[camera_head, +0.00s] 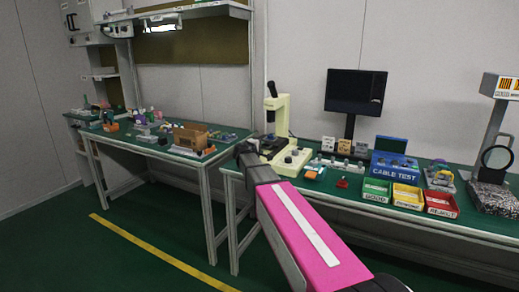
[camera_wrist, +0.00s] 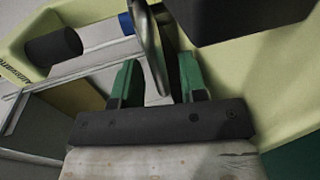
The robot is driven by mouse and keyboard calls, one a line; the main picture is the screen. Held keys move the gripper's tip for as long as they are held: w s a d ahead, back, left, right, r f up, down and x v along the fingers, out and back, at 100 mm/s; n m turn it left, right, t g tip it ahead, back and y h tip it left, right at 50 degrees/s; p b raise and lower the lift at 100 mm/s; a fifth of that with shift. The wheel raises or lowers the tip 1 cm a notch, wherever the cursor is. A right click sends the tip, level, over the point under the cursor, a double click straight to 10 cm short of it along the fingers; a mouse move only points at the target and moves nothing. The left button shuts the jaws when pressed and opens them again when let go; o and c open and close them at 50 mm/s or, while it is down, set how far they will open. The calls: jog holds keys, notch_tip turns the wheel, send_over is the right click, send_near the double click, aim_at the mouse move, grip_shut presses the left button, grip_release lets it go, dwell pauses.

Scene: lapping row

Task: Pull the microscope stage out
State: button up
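The cream microscope (camera_head: 281,118) stands on the green bench, with a black eyepiece tube on top. My pink arm reaches up to its lower left side and hides part of its base. In the wrist view, the microscope's pale yellow body (camera_wrist: 250,75) fills the right side. My gripper (camera_wrist: 160,75) has two green fingers set apart. A curved grey metal handle (camera_wrist: 148,45) passes between or just in front of them, nearer the left finger. A gap shows beside the right finger. A dark block (camera_wrist: 240,15) is at the top; I cannot tell whether it is the stage.
A black knob (camera_wrist: 53,45) juts out at the wrist view's left. On the bench are a monitor (camera_head: 356,91), a blue cable test box (camera_head: 394,166) and colored bins (camera_head: 408,197). Another cluttered bench (camera_head: 150,148) stands at left. Green floor with a yellow line is open.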

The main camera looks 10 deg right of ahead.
grip_shut()
jog(key=v, duration=0.3)
jog(key=f+v, duration=0.1)
jog(key=v, duration=0.3)
jog(key=f+v, duration=0.1)
jog(key=v, duration=0.3)
jog(key=shift+s+a+f, duration=0.15)
jog(key=shift+s, duration=0.15)
grip_release()
jog(key=shift+a, duration=0.1)
jog(key=v, duration=1.1)
